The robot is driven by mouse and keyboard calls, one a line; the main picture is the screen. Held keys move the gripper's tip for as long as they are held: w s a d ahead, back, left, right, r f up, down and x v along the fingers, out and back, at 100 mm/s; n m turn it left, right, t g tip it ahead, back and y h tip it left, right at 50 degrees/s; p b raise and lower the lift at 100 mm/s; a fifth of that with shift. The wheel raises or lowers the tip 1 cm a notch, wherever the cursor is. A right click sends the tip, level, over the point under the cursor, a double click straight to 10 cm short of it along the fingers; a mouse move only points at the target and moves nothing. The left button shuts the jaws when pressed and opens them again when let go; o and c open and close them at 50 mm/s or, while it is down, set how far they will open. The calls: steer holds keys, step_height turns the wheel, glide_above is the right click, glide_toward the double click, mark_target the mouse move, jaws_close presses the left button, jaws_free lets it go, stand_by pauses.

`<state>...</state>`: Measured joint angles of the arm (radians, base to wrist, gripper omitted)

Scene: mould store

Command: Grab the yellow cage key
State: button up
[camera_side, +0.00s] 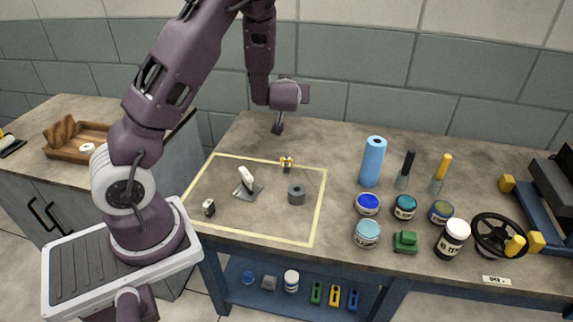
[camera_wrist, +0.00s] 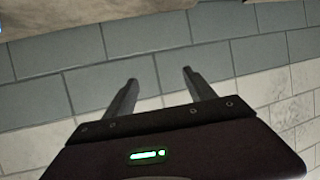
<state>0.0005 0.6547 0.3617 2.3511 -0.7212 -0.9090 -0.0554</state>
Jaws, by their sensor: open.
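A small yellow thing with a dark lower part (camera_side: 287,164), which looks like the yellow cage key, is at the back of the yellow-outlined area on the bench. It is too small to make out in detail. My gripper (camera_side: 278,127) hangs above the back edge of the bench, behind and slightly left of the yellow thing and apart from it. In the wrist view my gripper (camera_wrist: 160,82) is open, with two dark fingers spread and nothing between them. That view faces the tiled wall, and the yellow thing is not in it.
Inside the outline (camera_side: 322,205) are a white-topped piece on a grey plate (camera_side: 246,182), a grey cylinder (camera_side: 297,194) and a small black block (camera_side: 209,208). To the right stand a blue roll (camera_side: 372,162), several jars and a black handwheel (camera_side: 500,236). The outline's front is clear.

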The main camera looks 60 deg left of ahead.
mark_target(287, 159)
step_height(287, 159, down, 27)
steer(key=shift+f, duration=0.1)
steer(key=x, duration=0.6)
steer(key=shift+w+a+r, duration=0.2)
steer(key=shift+w+r, duration=0.05)
steer(key=shift+r, duration=0.05)
steer(key=shift+w+a+f, duration=0.15)
steer(key=shift+w+a, duration=0.1)
steer(key=shift+a, duration=0.05)
jaws_close()
